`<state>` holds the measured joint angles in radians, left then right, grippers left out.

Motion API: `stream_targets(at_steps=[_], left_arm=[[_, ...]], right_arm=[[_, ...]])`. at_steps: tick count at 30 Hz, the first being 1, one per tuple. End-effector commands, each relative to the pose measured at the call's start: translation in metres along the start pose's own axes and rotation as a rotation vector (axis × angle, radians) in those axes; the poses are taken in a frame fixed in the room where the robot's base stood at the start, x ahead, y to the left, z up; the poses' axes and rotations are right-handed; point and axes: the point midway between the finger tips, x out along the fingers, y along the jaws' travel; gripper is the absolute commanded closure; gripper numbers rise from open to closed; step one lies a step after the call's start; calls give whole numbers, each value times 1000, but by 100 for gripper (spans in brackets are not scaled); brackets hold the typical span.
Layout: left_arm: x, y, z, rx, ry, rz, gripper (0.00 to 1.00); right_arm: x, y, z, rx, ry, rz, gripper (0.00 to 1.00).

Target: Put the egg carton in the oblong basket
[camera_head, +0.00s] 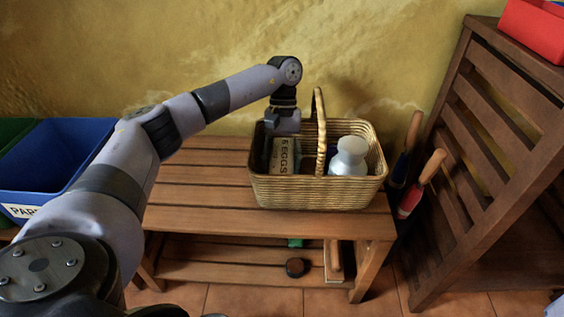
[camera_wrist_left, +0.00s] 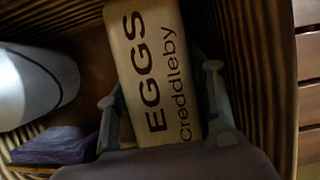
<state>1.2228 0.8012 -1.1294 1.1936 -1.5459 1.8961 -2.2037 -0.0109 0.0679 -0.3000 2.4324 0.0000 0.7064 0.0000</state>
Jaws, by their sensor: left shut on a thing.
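The egg carton (camera_head: 286,156) is a tan box with dark "EGGS" lettering. It is inside the left part of the oblong basket (camera_head: 318,193), a woven golden basket with an upright handle, on a slatted wooden bench. My left gripper (camera_head: 270,152) reaches down into the basket and is shut on the carton. In the left wrist view the carton (camera_wrist_left: 150,65) lies between the two fingers (camera_wrist_left: 163,95), with the basket's woven wall (camera_wrist_left: 262,60) around it. I cannot tell whether the carton touches the basket floor. My right gripper is not in view.
A white bottle (camera_head: 349,157) stands in the basket's right part; a purple item (camera_wrist_left: 48,147) lies near it. A blue bin (camera_head: 60,160) is at the left. Tools with wooden handles (camera_head: 432,166) and a slatted wooden rack (camera_head: 490,130) are at the right. The bench's left slats (camera_head: 195,190) are clear.

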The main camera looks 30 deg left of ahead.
Motion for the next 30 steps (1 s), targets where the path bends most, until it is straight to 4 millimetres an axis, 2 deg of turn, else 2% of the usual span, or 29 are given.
stream_targets(at_steps=[10,11,12,21,30], left_arm=[[2,0,-1,0,0,0,79],[2,0,-1,0,0,0,50],[2,0,-1,0,0,0,48],[2,0,-1,0,0,0,28],[0,0,-1,0,1,0,28]], right_arm=[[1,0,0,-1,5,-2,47],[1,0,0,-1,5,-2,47],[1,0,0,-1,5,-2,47],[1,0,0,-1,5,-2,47],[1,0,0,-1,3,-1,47]])
